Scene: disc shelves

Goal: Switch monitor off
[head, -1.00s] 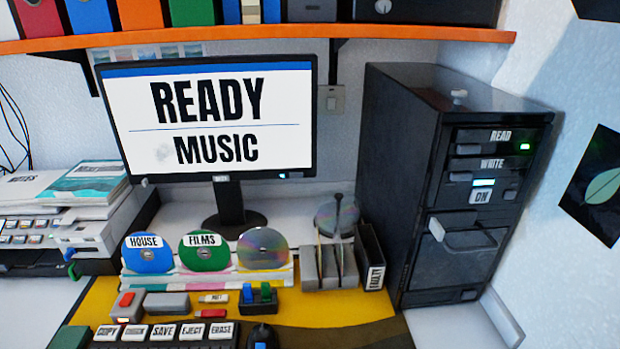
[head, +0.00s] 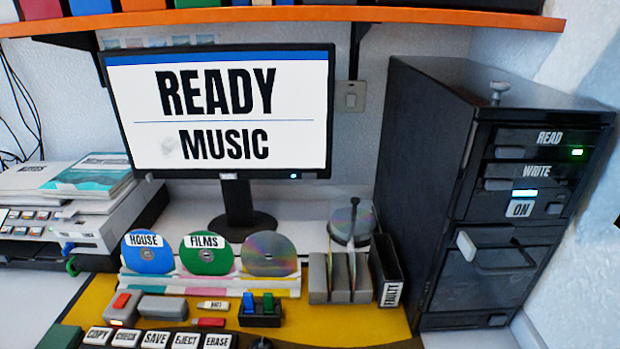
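The monitor (head: 222,115) stands at the back of the desk on a black stand (head: 238,210). Its screen is lit and reads "READY" and "MUSIC". A small light (head: 293,176) glows at the lower right of its bezel. Neither of my grippers shows in the head view.
A black tower (head: 440,190) with lit drives and an "ON" label stands right of the monitor. Discs marked HOUSE (head: 148,258) and FILMS (head: 205,260), a disc rack (head: 338,278) and labelled keys (head: 155,339) lie in front. An orange shelf (head: 300,15) runs above. A printer-like machine (head: 45,235) is at left.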

